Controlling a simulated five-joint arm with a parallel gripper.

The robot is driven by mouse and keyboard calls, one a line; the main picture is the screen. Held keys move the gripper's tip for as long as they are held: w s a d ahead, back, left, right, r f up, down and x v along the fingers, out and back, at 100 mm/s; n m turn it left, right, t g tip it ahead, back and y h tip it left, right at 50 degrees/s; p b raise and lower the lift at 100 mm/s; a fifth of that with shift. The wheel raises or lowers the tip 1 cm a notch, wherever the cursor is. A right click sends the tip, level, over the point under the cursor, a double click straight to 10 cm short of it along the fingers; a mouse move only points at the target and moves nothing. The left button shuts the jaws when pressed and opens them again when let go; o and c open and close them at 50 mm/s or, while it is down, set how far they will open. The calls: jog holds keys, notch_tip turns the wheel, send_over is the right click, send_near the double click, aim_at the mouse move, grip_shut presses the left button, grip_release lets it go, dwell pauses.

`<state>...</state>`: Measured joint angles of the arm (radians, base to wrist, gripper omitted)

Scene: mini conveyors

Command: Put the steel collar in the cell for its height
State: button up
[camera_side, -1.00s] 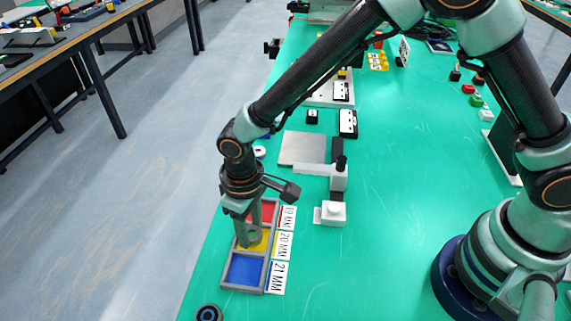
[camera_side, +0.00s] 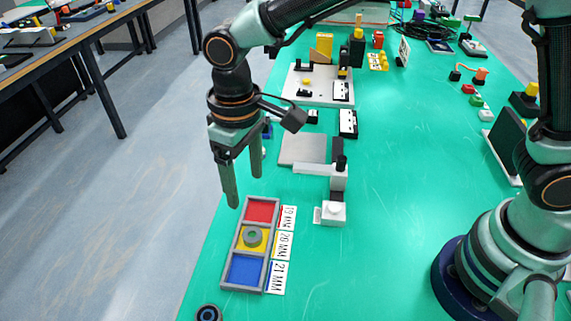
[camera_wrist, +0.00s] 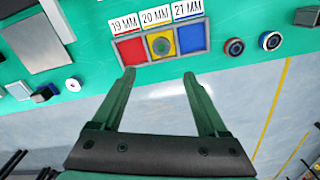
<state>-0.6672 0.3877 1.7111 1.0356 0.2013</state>
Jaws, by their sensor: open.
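The steel collar (camera_side: 252,237) is a grey ring lying in the yellow middle cell of the grey three-cell tray (camera_side: 238,225). The card beside that cell reads 20 MM. In the wrist view the collar (camera_wrist: 161,46) also sits in the yellow cell, between the red cell (camera_wrist: 131,50) marked 19 MM and the blue cell (camera_wrist: 192,38) marked 21 MM. My gripper (camera_side: 246,190) is open and empty, raised above the tray's far end and apart from the collar. Its two fingers (camera_wrist: 158,78) are spread wide in the wrist view.
A white height gauge (camera_side: 333,192) stands right of the tray, with a flat grey plate (camera_side: 302,148) behind it. A dark round part (camera_side: 208,313) lies by the front edge. In the wrist view two round parts (camera_wrist: 234,47) (camera_wrist: 270,41) lie beside the blue cell. Open green bench lies to the right.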

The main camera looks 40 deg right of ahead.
jog(key=s+d+r+m+t, duration=0.1)
jog(key=s+d+r+t, duration=0.1)
jog(key=d, duration=0.7)
jog(key=s+d+r+m+t, duration=0.1)
jog(key=d+r, duration=0.3)
jog(key=d, duration=0.5)
jog(key=s+d+r+m+t, duration=0.2)
jog(key=d+r+m, duration=0.1)
jog(key=d, duration=0.6)
jog(key=shift+s+r+t, duration=0.3)
jog(key=shift+r, duration=0.25)
